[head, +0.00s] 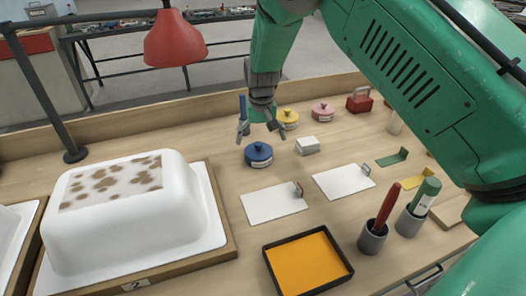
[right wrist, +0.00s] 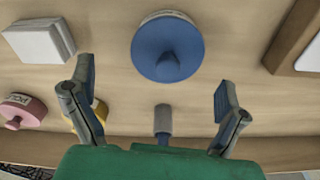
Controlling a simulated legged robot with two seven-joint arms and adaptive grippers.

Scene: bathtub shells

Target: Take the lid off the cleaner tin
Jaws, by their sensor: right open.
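A round tin with a blue knobbed lid (head: 258,153) stands on the workbench, its lid seated on its light body. In the right wrist view the blue lid (right wrist: 168,50) shows from above, with its knob in the middle. A yellow-lidded tin (head: 287,118) and a pink-lidded tin (head: 322,112) stand farther back. I cannot read which label names the cleaner. My right gripper (head: 262,128) is open and empty above and just behind the blue lid, not touching it; its fingers (right wrist: 153,85) are spread wide. My left gripper is not in view.
A white block (head: 307,146) stands close right of the blue tin. White cards (head: 274,203) and an orange tray (head: 308,262) lie in front. A white tub shell (head: 135,215) fills the left. Pen cups (head: 373,238) stand front right; a red lamp (head: 175,40) hangs at left.

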